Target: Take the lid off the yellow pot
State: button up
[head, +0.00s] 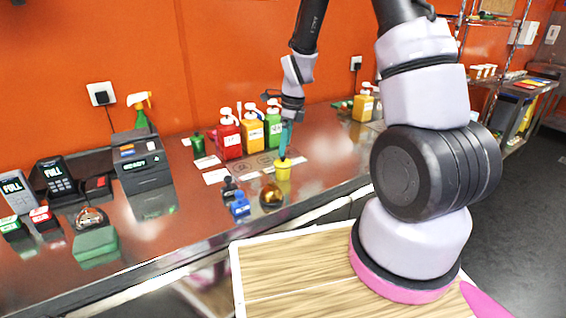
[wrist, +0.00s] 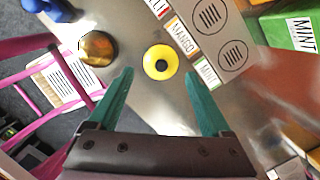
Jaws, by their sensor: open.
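The yellow pot (head: 283,173) stands on the steel counter near its front edge, in front of the sauce bottles. In the wrist view the yellow lid (wrist: 160,62) is seen from above, round with a dark knob at its centre. My gripper (wrist: 158,92) is open and empty, its two teal fingers apart, with the lid ahead of and between the lines of the fingertips. In the head view my gripper (head: 285,150) hangs fingers down just above the pot. The fingertips partly overlap the pot there, and I cannot tell whether they touch it.
Red, orange and green pump bottles (head: 252,131) stand behind. White labels lie on the counter. A till (head: 140,160) and card readers are further left.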

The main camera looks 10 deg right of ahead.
aim_at(283, 160)
jog(key=f, duration=0.4)
jog(key=shift+w+a+f, duration=0.15)
jog(key=shift+w+f, duration=0.05)
jog(key=shift+f, duration=0.15)
grip_shut()
